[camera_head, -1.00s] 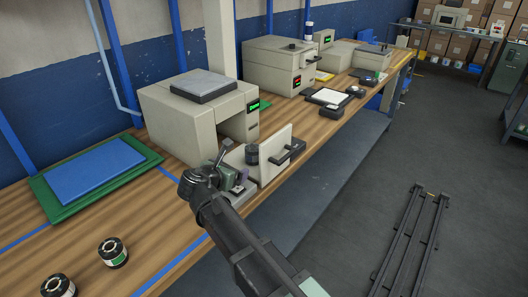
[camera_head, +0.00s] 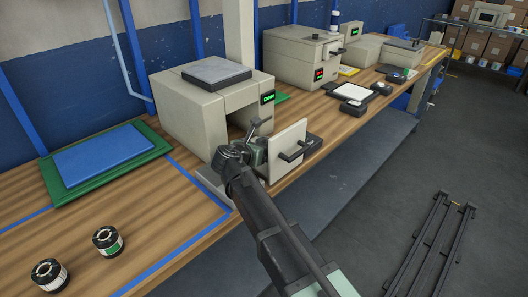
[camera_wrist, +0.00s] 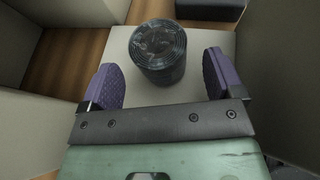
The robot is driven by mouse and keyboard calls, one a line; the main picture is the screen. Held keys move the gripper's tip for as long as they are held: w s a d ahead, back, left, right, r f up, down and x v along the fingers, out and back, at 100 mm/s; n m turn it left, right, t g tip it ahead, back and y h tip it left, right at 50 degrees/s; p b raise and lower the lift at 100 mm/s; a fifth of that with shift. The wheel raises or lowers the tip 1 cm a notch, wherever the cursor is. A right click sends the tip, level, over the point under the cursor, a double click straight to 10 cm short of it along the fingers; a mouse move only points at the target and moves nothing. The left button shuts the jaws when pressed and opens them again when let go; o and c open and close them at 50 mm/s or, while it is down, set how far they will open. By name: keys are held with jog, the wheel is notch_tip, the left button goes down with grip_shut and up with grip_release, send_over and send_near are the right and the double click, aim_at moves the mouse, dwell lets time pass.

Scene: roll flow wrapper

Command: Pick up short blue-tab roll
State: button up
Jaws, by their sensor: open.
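In the wrist view a dark roll (camera_wrist: 158,46), wrapped in clear film, stands upright on a pale tray (camera_wrist: 195,88). No blue tab shows on it. My gripper (camera_wrist: 160,76) is open, with a purple finger pad to each side of the roll's near end and a gap on both sides. In the head view my gripper (camera_head: 258,146) is at the pulled-out drawer (camera_head: 287,146) of the beige machine (camera_head: 212,108), and the roll is hidden there. Two other rolls stand on the bench at left, one with a green label (camera_head: 108,241) and one dark and white (camera_head: 49,275).
The drawer's pale upright front with its black handle (camera_head: 300,149) stands close beside my gripper. Beige walls (camera_wrist: 275,70) flank the tray in the wrist view. A green mat with a blue pad (camera_head: 104,158) lies at left.

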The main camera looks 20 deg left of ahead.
aim_at(264, 141)
jog(key=x, duration=0.2)
jog(key=b+x, duration=0.1)
jog(key=shift+w+f, duration=0.2)
jog(key=shift+f, duration=0.35)
jog(key=shift+w+d+b, duration=0.1)
jog(key=shift+w+b, duration=0.2)
jog(key=shift+w, duration=0.05)
jog(key=c, duration=1.2)
jog(key=shift+o, duration=0.2)
jog(key=shift+r, duration=0.1)
notch_tip(264, 141, up, 20)
jog(key=p, duration=2)
